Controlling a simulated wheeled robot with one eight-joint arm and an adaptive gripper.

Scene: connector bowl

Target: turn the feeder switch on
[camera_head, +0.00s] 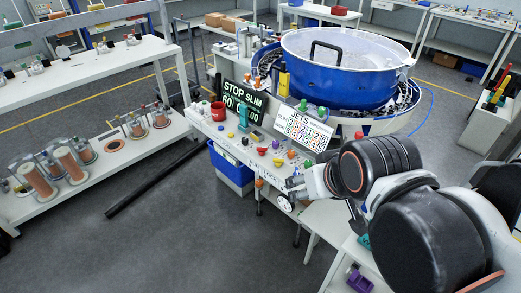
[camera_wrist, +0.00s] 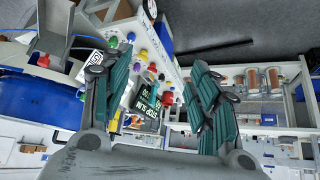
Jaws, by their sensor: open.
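A white control panel (camera_head: 240,139) with several coloured knobs and buttons stands in front of the blue bowl feeder (camera_head: 335,80). I cannot tell which control is the feeder switch. Yellow (camera_head: 262,151) and red (camera_head: 278,162) controls sit near the panel's front edge. My gripper (camera_head: 291,191) is at the panel's right front end. In the wrist view, my gripper (camera_wrist: 158,68) has its two green-padded fingers spread wide with nothing held. Beyond and between them show the panel's coloured knobs (camera_wrist: 142,55), with clear space to the fingers as far as I can tell.
A dark "STOP SLIM" sign (camera_head: 243,104) and a white "JETS" number board (camera_head: 305,130) stand on the panel. A blue bin (camera_head: 232,170) is below.

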